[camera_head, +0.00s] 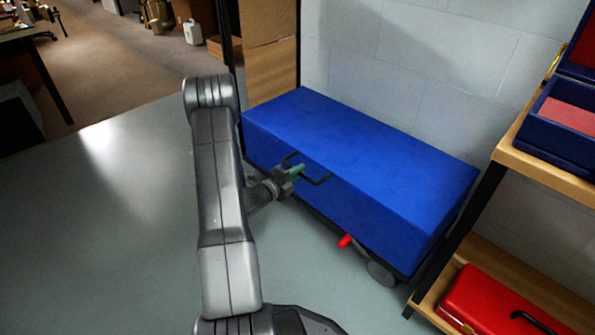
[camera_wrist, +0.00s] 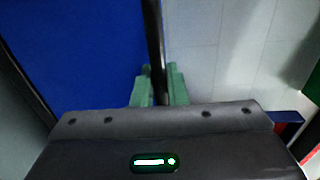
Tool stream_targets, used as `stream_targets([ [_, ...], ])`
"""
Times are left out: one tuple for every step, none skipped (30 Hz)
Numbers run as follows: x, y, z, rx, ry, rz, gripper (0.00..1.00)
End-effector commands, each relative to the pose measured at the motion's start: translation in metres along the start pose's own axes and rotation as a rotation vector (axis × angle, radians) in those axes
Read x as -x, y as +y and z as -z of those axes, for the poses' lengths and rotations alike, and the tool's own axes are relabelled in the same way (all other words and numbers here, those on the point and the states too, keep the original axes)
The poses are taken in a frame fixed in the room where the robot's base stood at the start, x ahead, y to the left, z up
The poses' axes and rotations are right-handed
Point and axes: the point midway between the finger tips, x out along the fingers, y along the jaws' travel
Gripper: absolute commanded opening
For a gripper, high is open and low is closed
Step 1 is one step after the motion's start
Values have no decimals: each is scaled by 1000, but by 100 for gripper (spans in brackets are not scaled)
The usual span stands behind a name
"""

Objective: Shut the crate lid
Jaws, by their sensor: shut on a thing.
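The blue crate (camera_head: 345,190) stands against the wall on a dark wheeled base. Its flat blue lid (camera_head: 370,135) looks level on top, and I see no gap under it from here. A black bar handle (camera_head: 322,180) sticks out from the front near the top edge. My gripper (camera_head: 297,171) has green fingertips and is shut on this handle. In the wrist view the black handle bar (camera_wrist: 155,40) runs between the green fingers, with the blue crate surface (camera_wrist: 75,50) to its left. The fingers hide part of the handle.
A red lever (camera_head: 344,241) and a grey wheel (camera_head: 381,272) show low at the crate's front. A wooden shelf (camera_head: 545,170) stands close on the right, with a blue open case (camera_head: 565,130) above and a red case (camera_head: 490,303) below. The floor at left is clear.

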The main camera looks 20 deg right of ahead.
Motion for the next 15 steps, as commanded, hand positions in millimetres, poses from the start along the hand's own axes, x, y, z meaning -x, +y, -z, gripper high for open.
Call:
stream_targets([
  [1,9,1,6,-3,-17,0],
  [1,9,1,6,-3,-17,0],
  [1,9,1,6,-3,-18,0],
  [1,10,1,7,-2,-18,0],
  [1,10,1,7,-2,-18,0],
  [1,10,2,7,-2,-18,20],
  [1,10,2,7,-2,-17,26],
  [1,10,2,7,-2,-17,29],
  [1,9,1,7,-2,-16,29],
  [1,9,1,7,-2,-16,29],
  [1,8,1,7,-2,-15,29],
  [1,8,1,6,-1,-15,29],
  [1,8,1,6,-1,-14,29],
  [1,7,1,6,-1,-14,29],
  [1,7,1,6,-1,-13,29],
])
